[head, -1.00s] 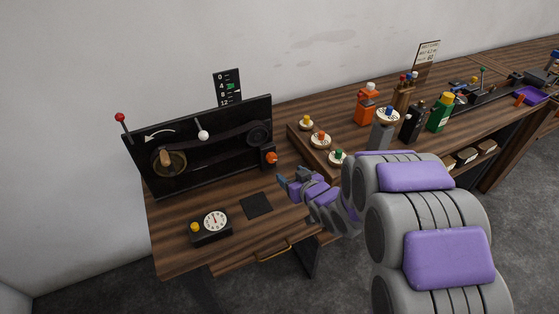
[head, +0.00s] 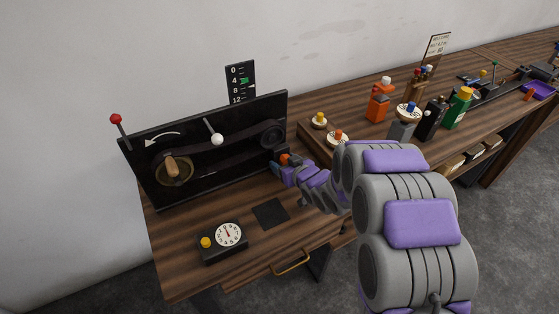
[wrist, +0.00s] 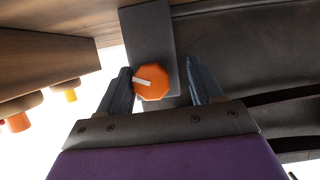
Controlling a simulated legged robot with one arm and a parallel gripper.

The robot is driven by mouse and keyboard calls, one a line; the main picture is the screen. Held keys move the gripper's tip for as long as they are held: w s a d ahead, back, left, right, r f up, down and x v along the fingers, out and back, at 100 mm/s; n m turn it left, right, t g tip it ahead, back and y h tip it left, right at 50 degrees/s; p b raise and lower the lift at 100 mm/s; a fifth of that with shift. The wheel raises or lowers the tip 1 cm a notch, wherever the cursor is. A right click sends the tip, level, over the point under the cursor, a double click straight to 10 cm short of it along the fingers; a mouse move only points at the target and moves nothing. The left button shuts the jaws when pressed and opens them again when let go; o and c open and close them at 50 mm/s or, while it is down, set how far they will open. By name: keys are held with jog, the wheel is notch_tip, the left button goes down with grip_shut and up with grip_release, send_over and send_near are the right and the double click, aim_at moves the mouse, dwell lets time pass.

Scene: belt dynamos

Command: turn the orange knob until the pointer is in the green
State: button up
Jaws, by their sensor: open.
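The orange knob (wrist: 154,85) is an octagon with a pale line, on a dark block (wrist: 150,40) at the right end of the black belt panel. In the wrist view it lies between the two fingers of my open gripper (wrist: 163,88), nearer the left finger; I cannot tell whether they touch. In the head view the knob (head: 284,159) shows just above my gripper (head: 278,167), partly hidden by it. The scale (head: 240,82) above the panel is black with white numbers and a green mark near 4. Its pointer is too small to read.
The panel (head: 220,180) carries a belt, a wooden crank (head: 172,166), a white-ball lever (head: 217,139) and a red-ball lever (head: 116,119). A timer (head: 229,235) and a dark pad (head: 270,212) lie in front. Bottles and knobbed discs stand to the right.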

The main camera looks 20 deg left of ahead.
jog(key=shift+w+d+r, duration=0.15)
jog(key=shift+w+d, duration=0.15)
jog(key=shift+d, duration=0.35)
jog(key=shift+d+r, duration=0.1)
jog(key=shift+d, duration=0.15)
jog(key=shift+s, duration=0.1)
jog(key=shift+c, duration=0.8)
jog(key=shift+a, duration=0.65)
jog(key=c, duration=0.5)
jog(key=shift+a+f, duration=0.1)
jog(key=shift+f, duration=0.1)
jog(key=shift+c, duration=0.4)
jog(key=shift+d, duration=0.2)
jog(key=c, duration=0.3)
jog(key=shift+r+p, duration=0.1)
jog(key=shift+p, duration=0.8)
